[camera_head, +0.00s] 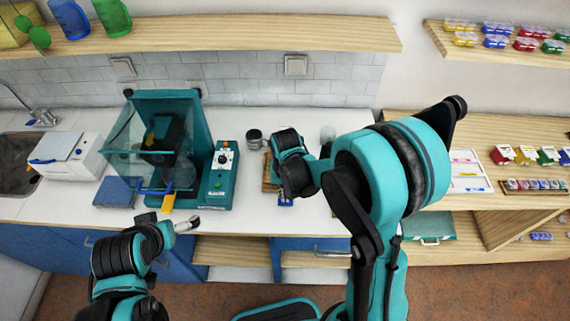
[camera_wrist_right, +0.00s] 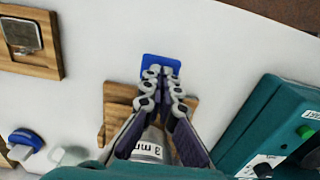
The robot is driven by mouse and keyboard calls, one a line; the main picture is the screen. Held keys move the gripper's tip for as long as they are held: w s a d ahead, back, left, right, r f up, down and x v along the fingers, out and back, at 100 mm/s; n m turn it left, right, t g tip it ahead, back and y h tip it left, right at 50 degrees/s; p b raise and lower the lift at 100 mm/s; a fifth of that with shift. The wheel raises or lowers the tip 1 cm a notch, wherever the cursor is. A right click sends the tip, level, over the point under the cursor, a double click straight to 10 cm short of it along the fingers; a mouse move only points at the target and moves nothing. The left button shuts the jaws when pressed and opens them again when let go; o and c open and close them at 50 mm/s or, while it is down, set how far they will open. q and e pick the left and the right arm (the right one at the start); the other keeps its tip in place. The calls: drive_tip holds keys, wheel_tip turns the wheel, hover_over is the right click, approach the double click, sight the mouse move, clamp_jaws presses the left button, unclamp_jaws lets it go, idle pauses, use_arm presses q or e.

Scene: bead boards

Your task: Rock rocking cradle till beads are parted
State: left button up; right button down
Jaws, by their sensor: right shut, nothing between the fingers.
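The wooden cradle (camera_head: 267,176) stands on the white counter, mostly hidden behind my right wrist in the head view. In the right wrist view its wooden base (camera_wrist_right: 118,112) shows, with a blue tab (camera_wrist_right: 160,64) at one end and a metal cup marked 3 mm (camera_wrist_right: 148,150) behind my fingers. My right gripper (camera_wrist_right: 163,82) is shut and empty, its fingertips at the blue tab; I cannot tell whether they touch it. No beads can be made out. My left gripper (camera_head: 188,225) hangs in front of the counter edge, away from the cradle; its jaw state is unclear.
A teal machine with a clear hood (camera_head: 125,150) and a control box (camera_head: 222,172) stand left of the cradle. A grey jar (camera_head: 254,138) is behind it. In the right wrist view another wooden block (camera_wrist_right: 45,68) lies at upper left. White counter lies between.

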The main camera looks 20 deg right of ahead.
drive_tip(key=shift+r+p, duration=0.45)
drive_tip(key=shift+r, duration=0.5)
drive_tip(key=shift+f, duration=0.15)
wheel_tip(320, 180, down, 5)
drive_tip(key=b, duration=0.4)
drive_tip(key=shift+r+b, duration=0.2)
drive_tip(key=shift+b, duration=0.1)
drive_tip(key=shift+r+p, duration=1.85)
drive_tip(key=shift+r, duration=0.65)
drive_tip(key=shift+f, duration=0.2)
